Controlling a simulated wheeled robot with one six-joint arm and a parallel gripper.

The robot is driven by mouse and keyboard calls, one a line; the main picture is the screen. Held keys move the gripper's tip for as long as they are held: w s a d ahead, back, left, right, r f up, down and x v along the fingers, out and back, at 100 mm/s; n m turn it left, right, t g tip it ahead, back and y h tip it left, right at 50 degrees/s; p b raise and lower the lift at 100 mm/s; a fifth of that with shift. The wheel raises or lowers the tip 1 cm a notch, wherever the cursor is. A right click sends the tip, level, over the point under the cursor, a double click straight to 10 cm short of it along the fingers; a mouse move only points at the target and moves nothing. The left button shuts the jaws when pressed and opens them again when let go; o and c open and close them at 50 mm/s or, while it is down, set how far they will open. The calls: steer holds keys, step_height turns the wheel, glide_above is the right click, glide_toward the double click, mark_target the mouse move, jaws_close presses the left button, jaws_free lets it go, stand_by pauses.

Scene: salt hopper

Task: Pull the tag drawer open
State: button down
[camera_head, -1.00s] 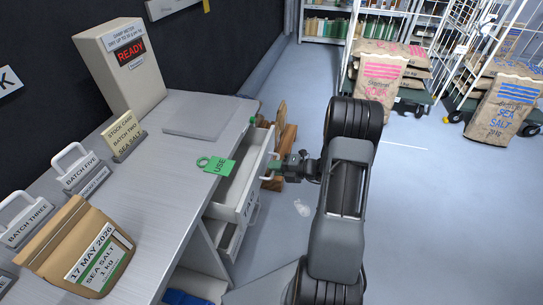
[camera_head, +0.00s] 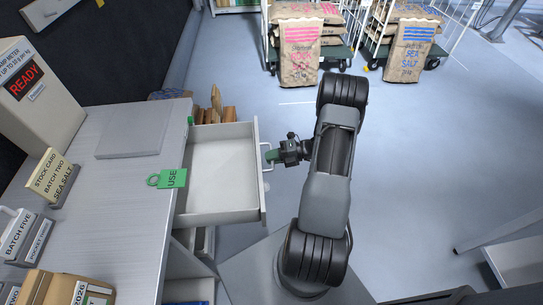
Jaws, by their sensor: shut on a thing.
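The tag drawer (camera_head: 223,170) is a white drawer in the side of the grey bench, and it stands well out with its inside showing. The part of the inside that I see looks empty. Its light bar handle (camera_head: 264,170) is on the front panel, facing right. My gripper (camera_head: 272,156) is at the handle, shut on it, with green fingertips at the bar. A green USE tag (camera_head: 173,179) lies at the bench edge beside the drawer's left side.
A second drawer (camera_head: 203,242) sits below. Sack trolleys (camera_head: 313,55) stand at the back.

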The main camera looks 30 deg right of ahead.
steer(key=shift+s+a, duration=0.1)
steer(key=shift+s, duration=0.05)
steer(key=c, duration=1.2)
jaws_free()
steer(key=v, duration=1.4)
steer(key=shift+p, duration=0.3)
